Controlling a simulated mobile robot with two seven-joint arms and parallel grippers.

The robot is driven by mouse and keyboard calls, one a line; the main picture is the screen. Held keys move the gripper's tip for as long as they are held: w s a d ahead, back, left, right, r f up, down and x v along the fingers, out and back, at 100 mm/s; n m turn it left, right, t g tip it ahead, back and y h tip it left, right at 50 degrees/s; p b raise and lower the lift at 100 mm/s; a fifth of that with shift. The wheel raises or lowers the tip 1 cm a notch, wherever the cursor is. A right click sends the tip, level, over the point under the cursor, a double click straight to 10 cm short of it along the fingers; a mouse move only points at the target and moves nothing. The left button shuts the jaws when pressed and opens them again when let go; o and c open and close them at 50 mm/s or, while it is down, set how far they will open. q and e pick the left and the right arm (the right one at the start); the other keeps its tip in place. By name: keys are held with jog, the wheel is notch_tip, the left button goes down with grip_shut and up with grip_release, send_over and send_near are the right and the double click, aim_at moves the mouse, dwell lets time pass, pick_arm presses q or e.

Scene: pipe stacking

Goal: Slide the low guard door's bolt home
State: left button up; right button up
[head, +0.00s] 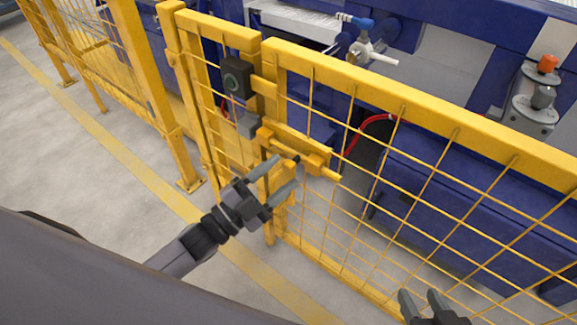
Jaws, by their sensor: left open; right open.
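The low guard door (420,106) is a yellow frame with wire mesh. Its bolt (333,176) is a yellow rod in a yellow housing near the door's left edge. The rod's end sticks out to the right of the housing, and a small dark knob (296,158) shows on it. My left gripper (287,172) is open in front of the bolt, with its fingertips close to the knob. I cannot tell whether they touch it. The bolt's left end is partly hidden. My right gripper (419,293) is open and empty at the bottom right, in front of the mesh.
A dark switch box (237,77) is mounted on the yellow fence (212,27) left of the door. Blue machinery (430,200) with a red hose (372,121) stands behind the door. The grey floor (70,150) on the left is clear, with a yellow line.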

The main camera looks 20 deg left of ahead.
aim_at(286, 170)
pick_arm(q)
jog(key=shift+x, duration=1.65)
grip_shut()
jog(key=a, duration=0.1)
jog(key=w+a, duration=0.1)
jog(key=a, duration=0.1)
jog(key=w+a, duration=0.1)
jog(key=a, duration=0.1)
jog(key=shift+a, duration=0.45)
jog(key=shift+w, duration=0.1)
grip_release()
